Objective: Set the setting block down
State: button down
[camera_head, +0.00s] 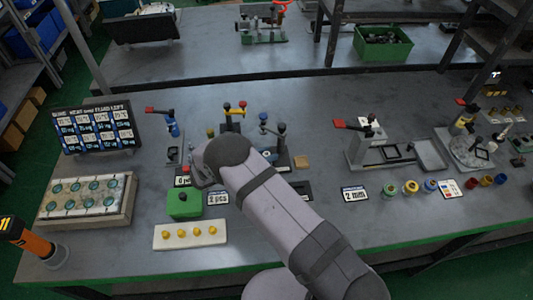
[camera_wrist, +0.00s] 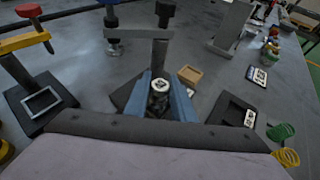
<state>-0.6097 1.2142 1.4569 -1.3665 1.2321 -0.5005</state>
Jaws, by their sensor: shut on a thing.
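In the wrist view, my gripper (camera_wrist: 160,103) shows its two blue fingers closed on a small dark piece with a pale round top, which I take as the setting block (camera_wrist: 160,86). It sits between the fingers, in front of a grey post. Its underside is hidden, so I cannot tell whether it touches anything below. In the head view, my own arm hides most of the gripper and the held block.
A small wooden block (camera_wrist: 190,75) lies just right of the gripper; it also shows in the head view (camera_head: 302,162). A dark tray (camera_wrist: 233,110) lies further right. Clamp fixtures (camera_head: 234,118) stand behind. A green box (camera_head: 184,204) and cards lie in front.

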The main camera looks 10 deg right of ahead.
jog(key=shift+f+b, duration=0.25)
jog(key=shift+b, duration=0.05)
jog(key=c, duration=1.5)
grip_release()
jog(key=shift+r, duration=0.1)
jog(key=shift+r+p, duration=0.15)
jog(key=shift+p, duration=0.15)
jog(key=shift+s+a, duration=0.1)
jog(key=shift+a, duration=0.15)
jog(key=shift+b+v, duration=2.25)
jog(key=shift+v, duration=3.55)
jog(key=shift+d+r, duration=0.1)
